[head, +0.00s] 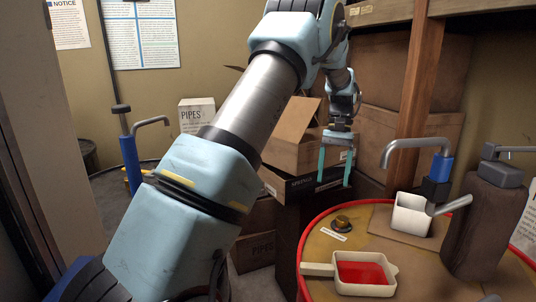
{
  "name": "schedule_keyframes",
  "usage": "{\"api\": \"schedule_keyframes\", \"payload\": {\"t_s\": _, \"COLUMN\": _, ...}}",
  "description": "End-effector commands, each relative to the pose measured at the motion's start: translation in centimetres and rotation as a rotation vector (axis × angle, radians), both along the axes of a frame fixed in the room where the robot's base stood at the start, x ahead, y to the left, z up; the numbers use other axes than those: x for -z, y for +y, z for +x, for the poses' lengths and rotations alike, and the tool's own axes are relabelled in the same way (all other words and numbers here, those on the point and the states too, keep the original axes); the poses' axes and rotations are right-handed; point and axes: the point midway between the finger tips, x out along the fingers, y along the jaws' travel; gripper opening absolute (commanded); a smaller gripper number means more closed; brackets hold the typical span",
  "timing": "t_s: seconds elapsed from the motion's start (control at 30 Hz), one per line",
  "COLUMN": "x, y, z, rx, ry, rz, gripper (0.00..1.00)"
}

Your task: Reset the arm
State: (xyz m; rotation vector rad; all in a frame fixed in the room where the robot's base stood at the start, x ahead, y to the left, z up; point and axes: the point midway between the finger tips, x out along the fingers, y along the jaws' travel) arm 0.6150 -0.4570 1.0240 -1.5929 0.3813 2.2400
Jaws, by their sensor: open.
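My gripper (335,163) is in the upper middle of the head view, at the end of my raised blue and grey arm (262,92). Its two teal fingers point down and are spread apart, with nothing visible between them. It hangs in front of the open cardboard box (293,135), beyond the far edge of the drum top (318,249). It appears apart from the drum top and the things on it.
The red-rimmed drum top holds a pan with red liquid (364,272), a white container (411,214), a small brass-coloured cap (342,223) and a hand pump (436,182). Wooden shelving (423,75) stands behind at right. Another pump (129,150) stands at left.

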Motion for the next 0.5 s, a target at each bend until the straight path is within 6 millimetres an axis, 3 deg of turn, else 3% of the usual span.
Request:
{"api": "schedule_keyframes", "payload": {"t_s": 0.1, "x": -0.5, "y": 6.3, "z": 0.0, "rx": -0.083, "ry": -0.063, "rz": -0.037, "gripper": 0.75}}
{"api": "schedule_keyframes", "payload": {"t_s": 0.27, "x": -0.3, "y": 14.3, "z": -1.9, "rx": -0.18, "ry": -0.17, "rz": -0.082, "gripper": 0.75}}
{"api": "schedule_keyframes", "payload": {"t_s": 0.4, "x": 0.2, "y": 20.5, "z": -5.5, "rx": -0.251, "ry": -0.266, "rz": -0.107, "gripper": 0.75}}
{"api": "schedule_keyframes", "payload": {"t_s": 0.5, "x": 0.8, "y": 24.2, "z": -8.7, "rx": -0.293, "ry": -0.333, "rz": -0.117, "gripper": 0.75}}
